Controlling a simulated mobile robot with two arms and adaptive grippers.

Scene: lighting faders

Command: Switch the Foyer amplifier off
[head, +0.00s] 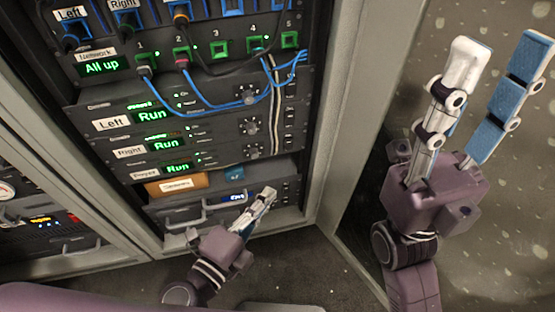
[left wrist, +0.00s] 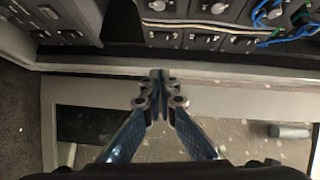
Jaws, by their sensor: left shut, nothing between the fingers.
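The Foyer amplifier (head: 145,174) is the lowest of three stacked units in the rack, under the Left (head: 112,122) and Right (head: 130,152) amplifiers. Its green display (head: 178,168) reads Run, like the other two. A round knob (head: 254,151) and small dark controls sit on its right side; their positions are too small to read. My left gripper (head: 268,193) is shut and empty, below and in front of the unit's right end, apart from it. In the left wrist view its fingertips (left wrist: 160,76) meet below the rack fronts. My right gripper (head: 503,62) is open and empty at the right.
Blue cables (head: 215,108) loop over the upper units from the numbered ports. Below the amplifiers is a bay with an orange box (head: 178,185). A handled panel (head: 185,213) lies under it. A pale cabinet post (head: 345,120) borders the rack at right.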

